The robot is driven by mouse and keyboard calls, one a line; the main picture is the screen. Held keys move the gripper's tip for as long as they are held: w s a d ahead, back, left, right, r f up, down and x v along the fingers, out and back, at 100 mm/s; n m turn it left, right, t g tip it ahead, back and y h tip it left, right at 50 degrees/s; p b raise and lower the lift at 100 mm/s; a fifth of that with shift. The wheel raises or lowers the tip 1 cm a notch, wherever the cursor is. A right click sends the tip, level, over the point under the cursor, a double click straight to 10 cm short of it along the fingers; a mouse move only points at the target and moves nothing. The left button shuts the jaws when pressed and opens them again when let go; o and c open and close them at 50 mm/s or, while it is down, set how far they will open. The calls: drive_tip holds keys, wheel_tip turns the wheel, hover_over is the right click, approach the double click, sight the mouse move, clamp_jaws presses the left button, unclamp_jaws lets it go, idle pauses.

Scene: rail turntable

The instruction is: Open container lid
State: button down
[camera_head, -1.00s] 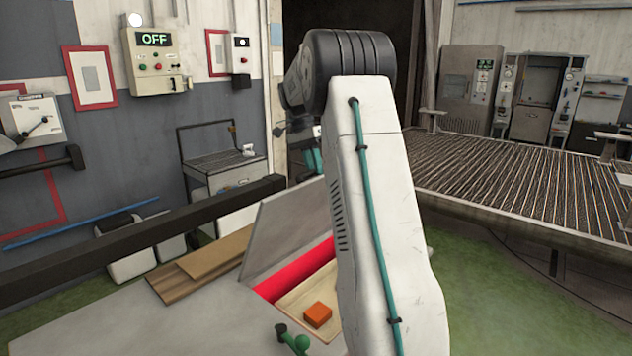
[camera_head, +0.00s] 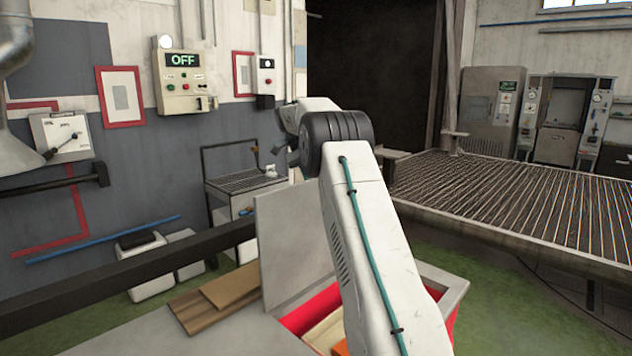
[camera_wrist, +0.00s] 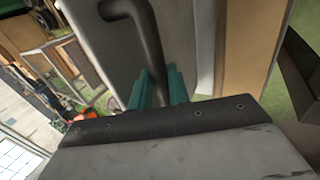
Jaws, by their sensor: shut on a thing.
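The container, with a pale rim (camera_head: 447,283) and red inner walls (camera_head: 312,308), stands at the lower middle of the head view, partly behind my arm. Its grey lid (camera_head: 290,240) is raised and stands steeply at the left side of the opening. In the wrist view, the grey lid panel (camera_wrist: 185,35) carries a dark bent handle (camera_wrist: 145,35). My gripper (camera_wrist: 158,90), with teal fingers, is shut on this handle. The fingertips are hidden in the head view. An orange block (camera_head: 340,347) shows partly inside the container.
Brown boards (camera_head: 215,298) lie on the grey surface left of the lid. A dark rail (camera_head: 130,272) runs behind them. A metal cart (camera_head: 245,185) stands by the wall, and a large slatted table (camera_head: 510,205) fills the right. Green floor shows at the lower right.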

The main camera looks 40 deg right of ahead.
drive_tip(key=shift+a+f, duration=0.1)
drive_tip(key=shift+f, duration=0.2)
drive_tip(key=c, duration=1.3)
unclamp_jaws()
drive_tip(key=shift+w, duration=0.15)
drive_tip(key=shift+r, duration=0.1)
drive_tip(key=shift+r, duration=0.1)
drive_tip(key=shift+r, duration=0.65)
wheel_tip(320, 180, up, 2)
drive_tip(key=shift+r, duration=0.1)
drive_tip(key=shift+s+a, duration=0.3)
drive_tip(key=shift+s, duration=0.5)
drive_tip(key=s+a, duration=0.2)
drive_tip(key=s, duration=0.2)
drive_tip(key=s+a+r, duration=0.1)
drive_tip(key=s+a, duration=0.1)
drive_tip(key=s, duration=0.2)
drive_tip(key=s+a, duration=0.2)
drive_tip(key=s, duration=0.2)
drive_tip(key=shift+s+a+r, duration=0.15)
drive_tip(key=shift+s+a, duration=0.15)
drive_tip(key=shift+s, duration=0.1)
